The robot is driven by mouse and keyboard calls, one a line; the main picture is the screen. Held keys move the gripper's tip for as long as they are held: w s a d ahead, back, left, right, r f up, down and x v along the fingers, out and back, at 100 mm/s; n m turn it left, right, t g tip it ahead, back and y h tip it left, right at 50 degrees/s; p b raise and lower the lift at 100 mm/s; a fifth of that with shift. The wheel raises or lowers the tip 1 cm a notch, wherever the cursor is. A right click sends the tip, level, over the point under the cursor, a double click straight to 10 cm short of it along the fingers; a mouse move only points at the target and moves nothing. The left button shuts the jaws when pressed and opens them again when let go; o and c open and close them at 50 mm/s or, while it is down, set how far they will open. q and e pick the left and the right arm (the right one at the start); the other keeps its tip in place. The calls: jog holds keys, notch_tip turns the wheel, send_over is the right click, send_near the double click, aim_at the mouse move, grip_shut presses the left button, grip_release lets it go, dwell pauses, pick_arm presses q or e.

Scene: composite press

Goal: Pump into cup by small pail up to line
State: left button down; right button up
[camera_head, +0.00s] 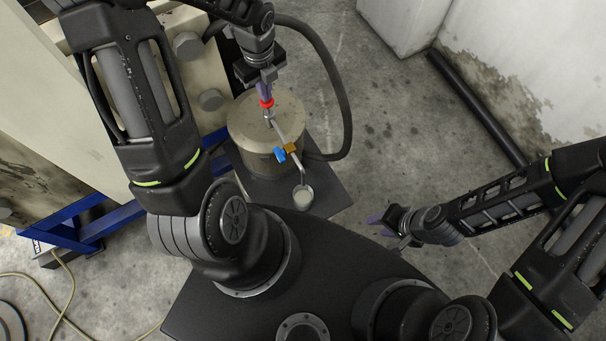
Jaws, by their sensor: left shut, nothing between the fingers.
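The small pail (240,128) is a beige drum on a dark mat. A metal pump with a red collar (266,102) rises from its lid, and a pipe with a brass fitting and a blue valve (280,155) runs down to the cup (303,197). The cup is small, with a pale inside, beside the pail under the pipe end. Any line or fill level is too small to make out. My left gripper (264,88) is shut, just above the red collar; contact is unclear. My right gripper (380,219) is apart, to the right of the cup; its finger gap is unclear.
A thick dark hose (346,100) loops right of the pail. A beige machine with bolts and a blue frame (72,236) stands left. A dark pipe (478,108) lies along the right wall. Concrete floor between hose and pipe is clear.

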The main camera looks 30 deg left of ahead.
pick_arm(q)
jog(key=shift+f, duration=0.2)
dwell(0.4)
jog(key=shift+f+b, duration=1.7)
jog(key=shift+f, duration=0.5)
jog(key=shift+r+p, duration=2.2)
jog(key=shift+r, duration=0.3)
notch_tip(320, 180, up, 5)
jog(key=p, duration=0.4)
